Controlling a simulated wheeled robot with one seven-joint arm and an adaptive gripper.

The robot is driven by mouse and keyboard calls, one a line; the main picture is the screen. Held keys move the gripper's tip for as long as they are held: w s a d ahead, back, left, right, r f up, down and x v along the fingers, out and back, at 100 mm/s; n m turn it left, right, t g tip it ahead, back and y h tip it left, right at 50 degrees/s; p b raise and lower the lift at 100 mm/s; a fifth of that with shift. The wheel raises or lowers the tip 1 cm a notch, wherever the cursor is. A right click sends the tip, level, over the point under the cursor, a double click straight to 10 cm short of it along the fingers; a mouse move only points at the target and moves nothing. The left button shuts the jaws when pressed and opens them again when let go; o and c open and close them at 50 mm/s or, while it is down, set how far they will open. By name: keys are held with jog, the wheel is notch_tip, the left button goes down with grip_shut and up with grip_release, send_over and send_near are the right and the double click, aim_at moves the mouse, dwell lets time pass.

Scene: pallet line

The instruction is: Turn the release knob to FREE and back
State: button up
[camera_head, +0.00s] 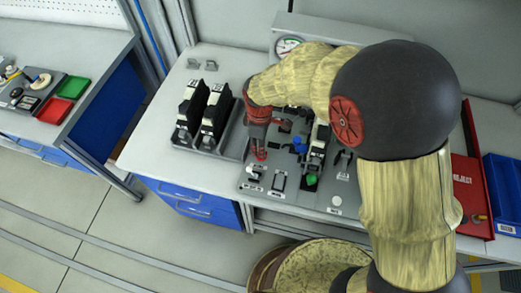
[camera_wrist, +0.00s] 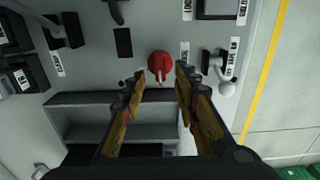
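The release knob (camera_wrist: 160,65) shows in the wrist view as a round red knob on the grey panel, with a pale pointer bar aimed toward the bottom of the picture. I cannot read a FREE mark beside it. My gripper (camera_wrist: 160,78) is open, with one finger on each side of the knob's lower part and a gap visible on both sides. I cannot tell how far the fingertips are above the panel. In the head view my arm reaches down over the panel (camera_head: 310,205), and its red end hides most of the gripper; a small red patch there may be the knob.
A lever with a pale ball end (camera_wrist: 226,88) stands right of the knob in the wrist view. A grey holder (camera_wrist: 75,98) lies below left. In the head view, black-and-white units (camera_head: 214,118) stand left of my arm, and a gauge (camera_head: 288,45) is behind.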

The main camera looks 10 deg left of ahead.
jog(key=shift+f, duration=1.75)
jog(key=shift+c, duration=0.4)
grip_shut()
